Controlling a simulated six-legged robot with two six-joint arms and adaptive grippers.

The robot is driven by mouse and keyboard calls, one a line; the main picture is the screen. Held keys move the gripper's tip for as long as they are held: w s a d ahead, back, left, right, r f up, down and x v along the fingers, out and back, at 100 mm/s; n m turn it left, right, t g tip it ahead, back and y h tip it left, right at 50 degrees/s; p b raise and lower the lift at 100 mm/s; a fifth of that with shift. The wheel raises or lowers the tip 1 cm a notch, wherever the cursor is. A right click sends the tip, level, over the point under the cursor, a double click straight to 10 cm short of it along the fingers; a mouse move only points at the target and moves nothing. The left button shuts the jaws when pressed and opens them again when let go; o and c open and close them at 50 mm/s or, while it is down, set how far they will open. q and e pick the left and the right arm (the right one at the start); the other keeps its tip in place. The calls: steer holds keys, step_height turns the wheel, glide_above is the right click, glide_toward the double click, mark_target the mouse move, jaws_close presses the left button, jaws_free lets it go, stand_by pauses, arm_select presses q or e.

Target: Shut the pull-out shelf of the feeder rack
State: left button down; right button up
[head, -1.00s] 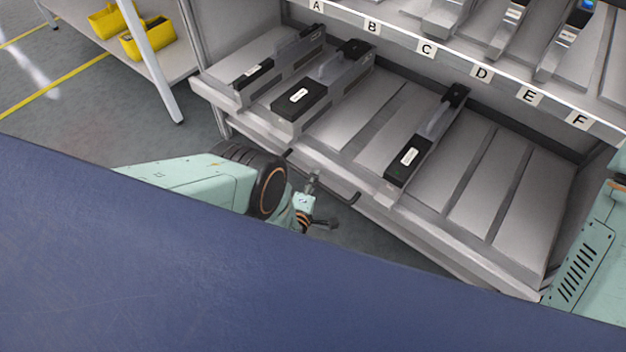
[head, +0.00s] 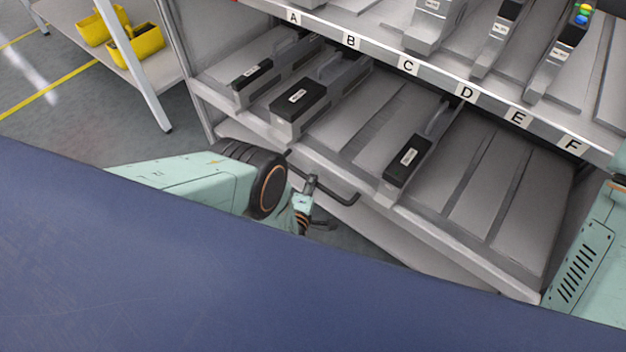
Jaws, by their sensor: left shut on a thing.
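The feeder rack's pull-out shelf (head: 522,205) is the lower grey shelf, jutting part-way out from under the upper shelf with letter labels. Its dark bar handle (head: 345,198) is on the front edge. My left gripper (head: 317,203) is at this handle, shut on it; the arm and the desk-like blue surface hide part of the grip. Several feeders stand on the shelf: two at the left, one of them a dark-ended feeder (head: 300,100), and another feeder (head: 408,158) near the middle. My right arm shows at the right edge; its gripper is out of view.
The upper shelf's label strip (head: 380,52) runs above the pull-out shelf and carries more feeders. A white-legged trolley (head: 150,92) with yellow bins (head: 135,42) stands at the left. A blue surface (head: 150,260) fills the foreground. Grey floor shows between.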

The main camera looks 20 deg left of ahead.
arm_select(q)
steer(key=shift+w+d+r, duration=0.2)
steer(key=shift+w+d, duration=0.05)
steer(key=shift+w, duration=0.05)
steer(key=c, duration=1.3)
jaws_free()
steer(key=shift+a+f, duration=0.1)
steer(key=shift+f, duration=0.05)
steer(key=shift+c, duration=0.2)
steer(key=shift+s, duration=0.1)
